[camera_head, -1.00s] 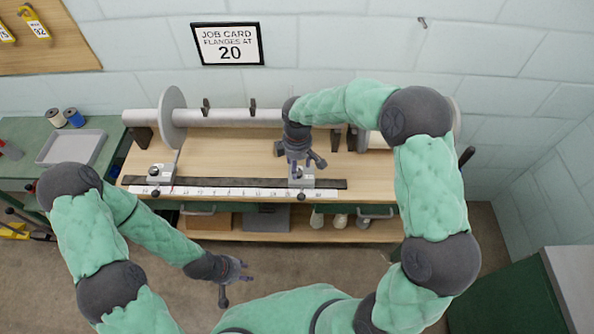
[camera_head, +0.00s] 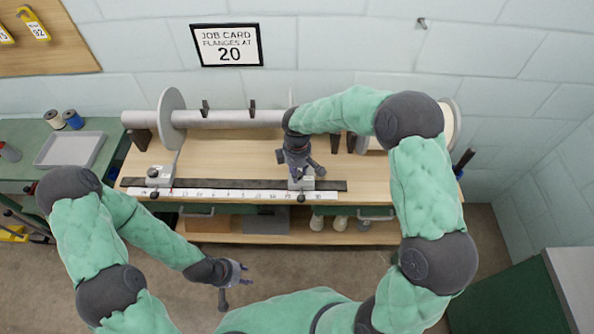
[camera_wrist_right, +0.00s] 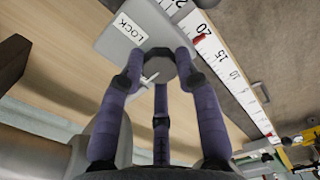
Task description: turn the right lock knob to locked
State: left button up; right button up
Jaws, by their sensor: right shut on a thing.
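The right lock knob (camera_wrist_right: 158,66) is a dark faceted knob with a pale pointer (camera_wrist_right: 149,79), on a grey block (camera_wrist_right: 120,40) labelled LOCK. The fingers of my right gripper (camera_wrist_right: 160,75) close around the knob in the right wrist view. In the head view my right gripper (camera_head: 299,170) is over the right block (camera_head: 301,184) on the ruler rail and hides the knob. The left block (camera_head: 158,177) has its own knob. My left gripper (camera_head: 235,280) is empty, fingers apart, in front of the bench.
A white ruler (camera_head: 230,195) runs along the bench front; a red mark (camera_wrist_right: 199,40) sits near its 20. A roller (camera_head: 225,118) with a flange disc (camera_head: 171,120) lies behind. A grey tray (camera_head: 70,149) is at left. The job card (camera_head: 228,45) reads 20.

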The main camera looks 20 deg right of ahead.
jog(key=shift+m, duration=0.4)
jog(key=m, duration=0.3)
jog(key=shift+m, duration=0.3)
jog(key=m, duration=0.4)
jog(key=shift+f+m, duration=0.1)
jog(key=shift+m, duration=0.2)
jog(key=m+b, duration=0.1)
jog(key=m, duration=0.3)
jog(key=shift+m, duration=0.3)
jog(key=shift+m+b, duration=0.45)
jog(key=shift+m, duration=1.75)
jog(key=o, duration=1.1)
jog(key=shift+o, duration=0.2)
